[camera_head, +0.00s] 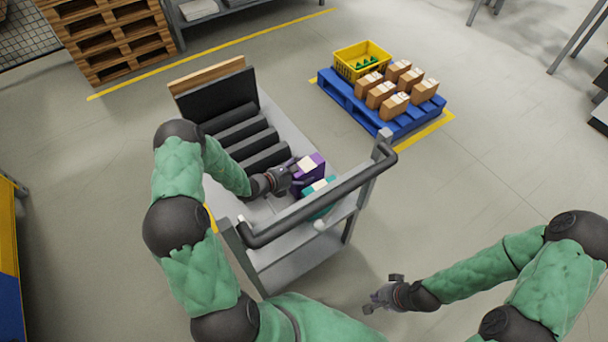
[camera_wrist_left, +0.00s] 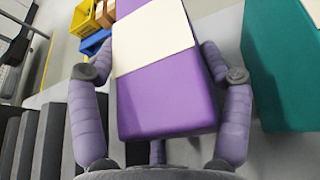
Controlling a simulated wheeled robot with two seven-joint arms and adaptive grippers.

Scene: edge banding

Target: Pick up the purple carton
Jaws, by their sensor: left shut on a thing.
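The purple carton (camera_head: 311,172) with a white label stands on the grey cart's top shelf, near its right end. My left gripper (camera_head: 287,176) reaches it from the left. In the left wrist view the purple carton (camera_wrist_left: 166,102) sits between the two fingers of my left gripper (camera_wrist_left: 160,78), which is shut on it. Whether the carton is lifted off the shelf, I cannot tell. My right gripper (camera_head: 382,294) is empty, away from the cart at the lower right, with its fingers apart.
A teal carton (camera_head: 319,198) is beside the purple one, close to the cart's handle (camera_head: 330,200). Dark grey bars (camera_head: 245,135) lie on the cart's left part. A blue pallet (camera_head: 397,124) with brown boxes and a yellow crate (camera_head: 361,58) stands beyond.

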